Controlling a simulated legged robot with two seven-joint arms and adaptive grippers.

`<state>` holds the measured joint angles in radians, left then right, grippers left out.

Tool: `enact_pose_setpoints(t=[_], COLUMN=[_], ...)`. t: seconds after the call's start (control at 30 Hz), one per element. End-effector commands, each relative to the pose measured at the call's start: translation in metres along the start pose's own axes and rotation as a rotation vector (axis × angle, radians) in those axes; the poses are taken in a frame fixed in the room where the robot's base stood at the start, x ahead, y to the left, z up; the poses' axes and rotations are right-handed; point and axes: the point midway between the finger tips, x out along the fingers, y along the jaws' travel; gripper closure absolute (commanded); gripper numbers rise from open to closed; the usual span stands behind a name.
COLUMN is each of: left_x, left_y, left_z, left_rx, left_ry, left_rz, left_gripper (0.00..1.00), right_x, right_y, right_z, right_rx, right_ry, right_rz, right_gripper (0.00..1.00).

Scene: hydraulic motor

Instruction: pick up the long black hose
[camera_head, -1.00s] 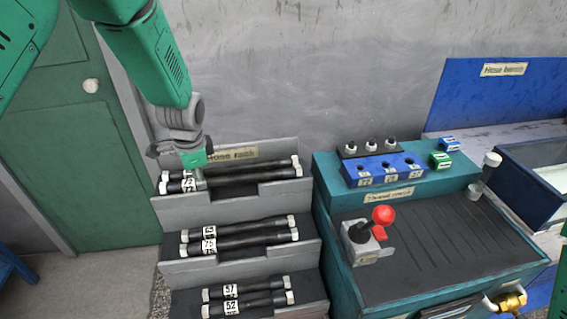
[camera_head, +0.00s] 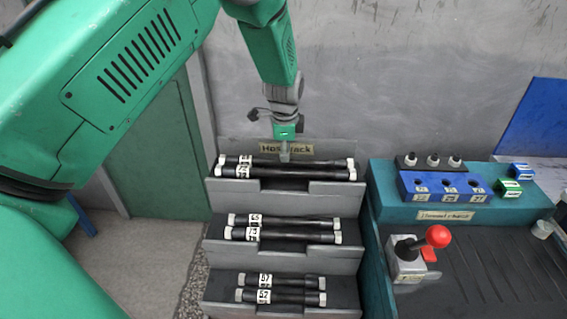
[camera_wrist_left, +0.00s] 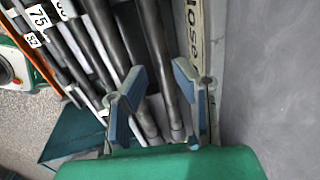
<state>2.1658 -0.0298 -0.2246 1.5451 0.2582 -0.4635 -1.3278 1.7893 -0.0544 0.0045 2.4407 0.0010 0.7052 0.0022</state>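Two long black hoses with pale end fittings and white number tags lie side by side on the top tier of the hose rack, a front one (camera_head: 285,172) and a back one (camera_head: 300,162). My left gripper (camera_head: 285,155) points down at the middle of these hoses. In the left wrist view its two fingers (camera_wrist_left: 161,82) are spread apart, with a long black hose (camera_wrist_left: 163,50) running through the gap between them. The fingers are not closed on it. The exact fingertip height over the hose is hard to tell. My right gripper is out of view.
The grey stepped hose rack (camera_head: 325,188) holds shorter hoses on its middle (camera_head: 285,235) and bottom (camera_head: 290,282) tiers. The wall (camera_head: 350,80) is close behind. A teal bench (camera_head: 390,205) with a red-knobbed lever (camera_head: 438,236) stands to the right.

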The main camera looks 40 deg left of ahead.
Motion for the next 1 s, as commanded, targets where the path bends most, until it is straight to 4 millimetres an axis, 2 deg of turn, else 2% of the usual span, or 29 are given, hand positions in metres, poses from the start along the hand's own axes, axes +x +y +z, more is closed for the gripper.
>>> enact_pose_setpoints(t=[0.1, 0.3, 0.53, 0.57, 0.6, 0.63, 1.0], left_x=[0.021, 0.043, 0.044, 0.044, 0.044, 0.044, 0.04], left_y=[0.001, 0.001, 0.001, 0.001, 0.001, 0.001, 0.0], left_z=[0.001, 0.0, -0.001, -0.001, -0.001, -0.001, 0.0], left_rx=[-0.001, -0.001, -0.001, -0.001, -0.001, -0.001, -0.001], left_ry=[-0.003, -0.001, -0.002, -0.002, -0.002, -0.002, 0.0], left_rz=[0.004, 0.002, 0.0, 0.0, 0.0, 0.0, -0.002], left_gripper=[0.75, 0.75, 0.75, 0.79, 0.93, 1.0, 1.0], right_x=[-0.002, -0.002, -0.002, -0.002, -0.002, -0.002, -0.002], right_y=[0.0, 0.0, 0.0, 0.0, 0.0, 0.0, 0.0], right_z=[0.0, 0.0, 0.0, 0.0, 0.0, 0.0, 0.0], right_rx=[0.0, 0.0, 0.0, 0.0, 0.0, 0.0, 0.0], right_ry=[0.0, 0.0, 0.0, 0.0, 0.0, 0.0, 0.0], right_rz=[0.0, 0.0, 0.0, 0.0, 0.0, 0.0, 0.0], right_gripper=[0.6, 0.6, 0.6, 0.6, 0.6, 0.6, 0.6])
